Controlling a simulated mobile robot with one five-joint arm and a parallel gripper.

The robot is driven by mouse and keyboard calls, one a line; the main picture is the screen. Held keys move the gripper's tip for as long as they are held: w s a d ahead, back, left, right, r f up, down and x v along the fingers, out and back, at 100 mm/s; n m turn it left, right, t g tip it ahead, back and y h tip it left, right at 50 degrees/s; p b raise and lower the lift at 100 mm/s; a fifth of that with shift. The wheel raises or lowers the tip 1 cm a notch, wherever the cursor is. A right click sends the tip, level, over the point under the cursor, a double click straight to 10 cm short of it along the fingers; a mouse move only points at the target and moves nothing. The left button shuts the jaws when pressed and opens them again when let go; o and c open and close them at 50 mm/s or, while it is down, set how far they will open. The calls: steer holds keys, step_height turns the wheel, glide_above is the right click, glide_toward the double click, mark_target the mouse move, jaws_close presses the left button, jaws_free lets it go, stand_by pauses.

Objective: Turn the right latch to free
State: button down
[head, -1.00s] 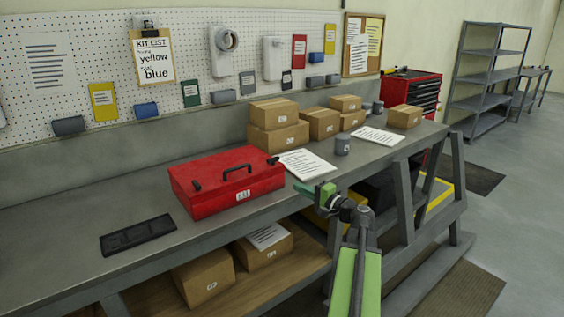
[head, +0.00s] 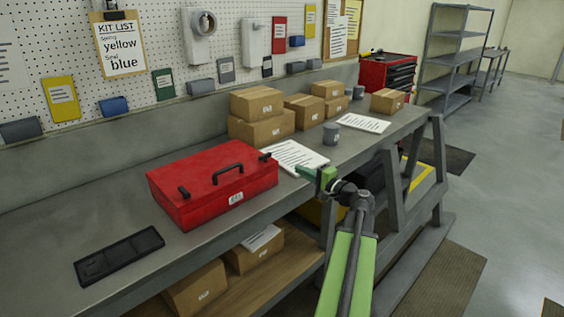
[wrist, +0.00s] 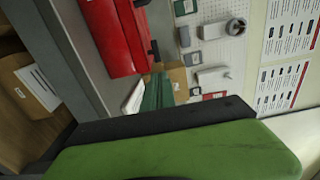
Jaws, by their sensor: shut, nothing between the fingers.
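A red toolbox (head: 195,209) sits closed on the grey workbench, with a black carry handle (head: 228,173) on its lid. A small dark latch is at its left (head: 184,191), and the right latch (head: 265,157) is at its right end. The latches are too small to tell how they are turned. My green gripper (head: 303,170) is shut and empty, to the right of the toolbox and apart from it, near the bench's front edge. In the wrist view the gripper (wrist: 157,92) shows beside the red toolbox (wrist: 108,35), in a sideways picture.
White papers (head: 295,157) lie right of the toolbox, with cardboard boxes (head: 262,130) and a grey cup (head: 331,133) behind. A black tray (head: 120,256) lies at the left front. A pegboard with a kit list (head: 120,45) stands behind the bench. Bench legs (head: 394,190) stand to the right.

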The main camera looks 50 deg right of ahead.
mark_target(270, 155)
steer(key=w, duration=0.9)
steer(key=w+d, duration=0.1)
steer(key=w, duration=0.3)
steer(key=shift+w+f, duration=0.1)
steer(key=shift+w, duration=0.3)
